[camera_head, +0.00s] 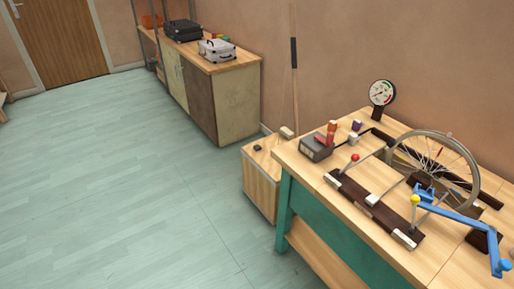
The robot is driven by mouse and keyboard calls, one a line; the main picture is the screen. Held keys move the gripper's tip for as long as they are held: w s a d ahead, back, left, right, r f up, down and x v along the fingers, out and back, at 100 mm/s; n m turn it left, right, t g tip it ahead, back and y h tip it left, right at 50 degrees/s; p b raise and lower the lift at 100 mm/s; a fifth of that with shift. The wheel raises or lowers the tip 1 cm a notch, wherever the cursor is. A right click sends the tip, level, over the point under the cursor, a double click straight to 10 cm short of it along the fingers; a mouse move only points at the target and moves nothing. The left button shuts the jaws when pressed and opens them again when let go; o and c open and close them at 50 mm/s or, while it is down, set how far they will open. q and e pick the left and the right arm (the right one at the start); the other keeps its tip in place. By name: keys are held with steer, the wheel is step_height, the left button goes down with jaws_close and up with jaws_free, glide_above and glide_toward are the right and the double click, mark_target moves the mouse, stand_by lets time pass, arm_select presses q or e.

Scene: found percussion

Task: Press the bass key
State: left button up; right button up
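A dark wooden bar (352,189) lies along the front of the workbench at the right. It carries pale key-like blocks: one at its far end (333,178), one in the middle (372,199) and one at its near end (404,239). I cannot tell which is the bass key; no label is readable. Thin rods with a red ball (355,157) and a yellow ball (415,199) stand by the bar. Neither of my grippers is in view.
The workbench (458,270) also holds a spoked wheel (477,172), a blue bent bar (462,214), a round gauge (382,93) and a grey box (316,149). A cabinet (237,103) with cases stands against the wall. The floor (120,180) at left is clear.

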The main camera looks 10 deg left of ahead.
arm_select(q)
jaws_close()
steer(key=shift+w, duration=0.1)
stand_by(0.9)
